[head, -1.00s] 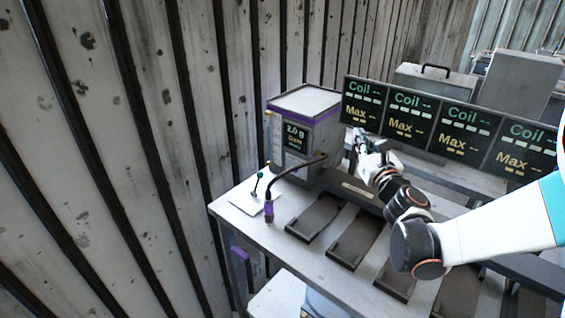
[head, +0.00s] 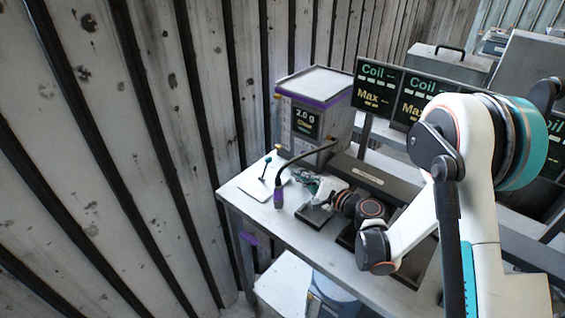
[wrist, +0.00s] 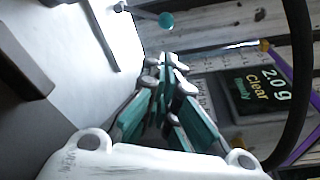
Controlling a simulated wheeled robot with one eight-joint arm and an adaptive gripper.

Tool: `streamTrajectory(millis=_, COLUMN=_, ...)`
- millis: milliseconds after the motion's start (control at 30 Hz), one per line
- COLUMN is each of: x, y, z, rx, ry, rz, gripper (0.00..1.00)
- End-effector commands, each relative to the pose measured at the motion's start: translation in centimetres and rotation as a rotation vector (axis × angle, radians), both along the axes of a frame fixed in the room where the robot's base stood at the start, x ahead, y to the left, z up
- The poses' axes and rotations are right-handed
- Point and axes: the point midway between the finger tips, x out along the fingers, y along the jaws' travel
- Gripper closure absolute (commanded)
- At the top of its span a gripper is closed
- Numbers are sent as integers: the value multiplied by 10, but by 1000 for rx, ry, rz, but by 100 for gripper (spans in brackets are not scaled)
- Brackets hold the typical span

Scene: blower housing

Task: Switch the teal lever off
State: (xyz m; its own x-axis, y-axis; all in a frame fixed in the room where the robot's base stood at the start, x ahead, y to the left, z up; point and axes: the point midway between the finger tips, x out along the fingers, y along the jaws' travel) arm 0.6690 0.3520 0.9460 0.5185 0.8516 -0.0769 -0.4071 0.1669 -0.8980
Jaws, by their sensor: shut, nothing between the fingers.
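The teal lever (head: 265,166) is a thin stem with a teal ball on top, standing on a white plate at the table's left end in the head view. In the wrist view its teal ball (wrist: 166,20) shows at the top, with its dark stem running left. My gripper (head: 308,183) is low over the table, right of the lever and beyond the black curved tube. In the wrist view my gripper (wrist: 168,63) has its teal-and-grey fingers together and empty, pointing toward the ball but apart from it.
A black curved tube (head: 304,155) on a purple base (head: 278,197) arches between the lever plate and my gripper. A grey box (head: 315,100) with a "2.0 g" display stands behind. Coil screens (head: 378,85) line the back right. A ribbed wall (head: 130,120) bounds the left.

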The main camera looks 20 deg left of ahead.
Motion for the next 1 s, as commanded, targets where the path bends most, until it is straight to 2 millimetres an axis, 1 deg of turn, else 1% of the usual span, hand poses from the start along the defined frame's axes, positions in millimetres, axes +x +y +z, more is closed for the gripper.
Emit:
streamTrajectory(millis=167, x=7, y=12, z=-2, rx=1, ry=1, rz=2, gripper=100)
streamTrajectory(millis=500, x=36, y=61, z=-7, rx=1, ry=1, rz=1, gripper=100)
streamTrajectory(millis=600, x=44, y=72, z=-8, rx=1, ry=0, rz=-1, gripper=100)
streamTrajectory(millis=800, x=51, y=84, z=-7, rx=1, ry=0, rz=-1, gripper=100)
streamTrajectory(millis=1000, x=52, y=85, z=-7, rx=2, ry=0, rz=-2, gripper=100)
